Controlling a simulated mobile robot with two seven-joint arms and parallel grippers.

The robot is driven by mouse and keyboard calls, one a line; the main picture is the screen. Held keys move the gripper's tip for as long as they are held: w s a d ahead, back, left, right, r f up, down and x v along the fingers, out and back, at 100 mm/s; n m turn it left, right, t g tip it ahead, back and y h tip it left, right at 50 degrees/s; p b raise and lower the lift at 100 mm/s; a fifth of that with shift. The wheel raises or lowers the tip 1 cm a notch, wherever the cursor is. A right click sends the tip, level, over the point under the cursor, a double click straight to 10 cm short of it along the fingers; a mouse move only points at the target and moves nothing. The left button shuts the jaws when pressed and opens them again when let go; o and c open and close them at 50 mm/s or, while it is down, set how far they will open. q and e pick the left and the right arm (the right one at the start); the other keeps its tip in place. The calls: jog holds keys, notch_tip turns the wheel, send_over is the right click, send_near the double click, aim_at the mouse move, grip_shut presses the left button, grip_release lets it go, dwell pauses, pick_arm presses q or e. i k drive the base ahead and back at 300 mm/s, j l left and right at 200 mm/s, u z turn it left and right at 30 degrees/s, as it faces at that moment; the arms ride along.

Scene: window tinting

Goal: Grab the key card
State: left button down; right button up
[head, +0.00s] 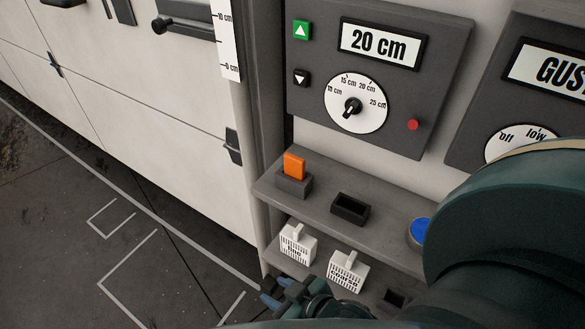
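The key card looks to be the orange card (293,166) standing upright in a grey block holder (294,186) on the upper grey shelf. My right gripper (269,293) is low in the picture, below the shelves' left end and apart from the orange card. Its two bluish fingertips point left and look spread with nothing between them. My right arm comes in from the right and covers the lower right of the view. My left gripper is not in view.
An empty dark holder (350,209) and a blue button (419,231) share the upper shelf (325,198). Two white labelled blocks (297,244) (347,271) stand on the lower shelf. Above is a panel (440,60) reading 20 cm with a dial (356,103). Open floor (60,230) lies left.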

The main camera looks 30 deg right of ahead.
aim_at(294, 166)
jog(key=z, duration=1.25)
jog(key=j+z, duration=0.15)
jog(key=z, duration=0.3)
jog(key=j+z, duration=0.1)
jog(key=z, duration=0.35)
jog(key=k+j+z, duration=0.1)
jog(key=z, duration=0.35)
jog(key=k+j, duration=0.1)
jog(key=j, duration=0.35)
jog(key=i, duration=0.15)
